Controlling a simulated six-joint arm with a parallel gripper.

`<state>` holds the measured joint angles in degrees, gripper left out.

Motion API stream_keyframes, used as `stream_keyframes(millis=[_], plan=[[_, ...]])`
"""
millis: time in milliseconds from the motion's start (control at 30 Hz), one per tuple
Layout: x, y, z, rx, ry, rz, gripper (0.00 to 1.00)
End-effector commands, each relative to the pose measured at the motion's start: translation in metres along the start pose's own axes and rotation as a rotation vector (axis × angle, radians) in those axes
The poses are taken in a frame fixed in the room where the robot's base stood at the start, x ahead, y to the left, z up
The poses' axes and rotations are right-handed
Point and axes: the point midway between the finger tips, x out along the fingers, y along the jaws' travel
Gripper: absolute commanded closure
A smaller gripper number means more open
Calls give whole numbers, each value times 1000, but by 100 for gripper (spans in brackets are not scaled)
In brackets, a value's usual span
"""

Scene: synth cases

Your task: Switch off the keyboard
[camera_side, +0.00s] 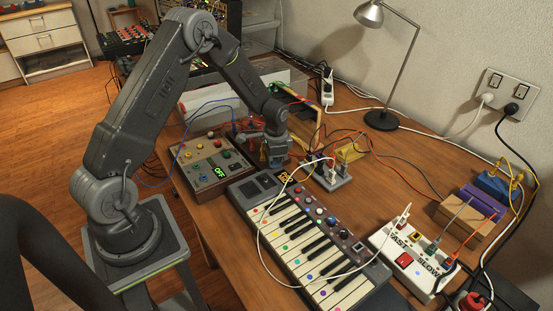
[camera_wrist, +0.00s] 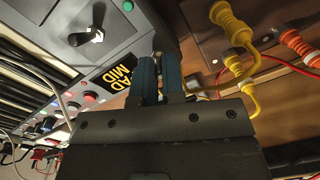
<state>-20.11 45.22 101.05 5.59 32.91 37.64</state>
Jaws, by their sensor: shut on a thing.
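The keyboard (camera_side: 335,295) lies on the table with its keys, knobs and a yellow-lettered black label near its far end. In the wrist view the knobs and keys are at the left, beside the label (camera_wrist: 118,77). My gripper (camera_side: 273,160) is low, just beyond the keyboard's far end. In the wrist view its narrow fingers (camera_wrist: 160,65) are close together, right of the label. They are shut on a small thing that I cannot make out. A lever switch (camera_wrist: 94,36) on a grey panel stands apart from the fingers. I cannot read the keyboard's power state.
A control box (camera_side: 205,180) with a lit OFF sign sits left of the keyboard. A small socket block (camera_side: 328,180) and a power strip (camera_side: 410,255) are at its right. A white cable crosses the keys. Yellow plugs (camera_wrist: 232,25) are right of my fingers. A desk lamp (camera_side: 382,120) stands behind.

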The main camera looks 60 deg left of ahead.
Motion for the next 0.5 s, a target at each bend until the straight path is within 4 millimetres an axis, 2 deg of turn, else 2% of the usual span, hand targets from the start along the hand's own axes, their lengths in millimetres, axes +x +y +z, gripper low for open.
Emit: stream_keyframes(millis=[200, 500], plan=[[-1, 2, 4, -8, 112, -46, 100], [0, 2, 6, -13, 185, -78, 100]])
